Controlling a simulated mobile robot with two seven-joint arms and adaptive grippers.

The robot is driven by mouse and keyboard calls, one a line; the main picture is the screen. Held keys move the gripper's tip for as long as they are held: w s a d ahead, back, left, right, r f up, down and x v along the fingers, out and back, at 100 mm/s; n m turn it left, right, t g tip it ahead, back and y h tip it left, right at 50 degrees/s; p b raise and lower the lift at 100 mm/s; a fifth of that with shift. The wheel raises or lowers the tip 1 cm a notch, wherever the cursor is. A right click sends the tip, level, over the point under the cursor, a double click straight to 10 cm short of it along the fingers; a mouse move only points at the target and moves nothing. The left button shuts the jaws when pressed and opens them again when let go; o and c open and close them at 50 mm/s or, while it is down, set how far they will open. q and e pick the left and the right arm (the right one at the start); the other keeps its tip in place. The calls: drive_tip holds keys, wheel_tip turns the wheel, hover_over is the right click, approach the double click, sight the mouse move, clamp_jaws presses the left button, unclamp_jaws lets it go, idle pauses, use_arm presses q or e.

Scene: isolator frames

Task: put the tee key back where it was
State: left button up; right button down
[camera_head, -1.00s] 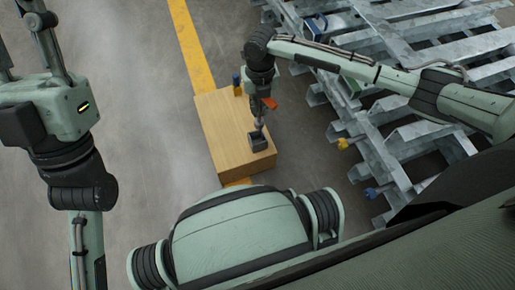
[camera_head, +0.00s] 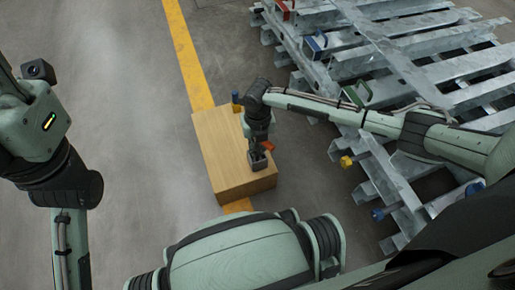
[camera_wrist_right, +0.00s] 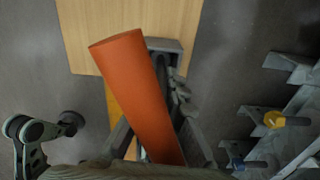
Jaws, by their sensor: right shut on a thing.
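The tee key shows as an orange bar (camera_wrist_right: 138,92) across the middle of the right wrist view, and as a small orange end (camera_head: 267,145) in the head view. My right gripper (camera_head: 257,148) is shut on it, above the near end of a wooden box (camera_head: 217,140).
Stacked galvanised metal frames (camera_head: 400,60) fill the right side, with yellow (camera_head: 346,162) and blue (camera_head: 378,214) ends sticking out. The floor left of the box is clear.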

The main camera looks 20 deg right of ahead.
drive_tip(key=c, duration=1.6)
unclamp_jaws()
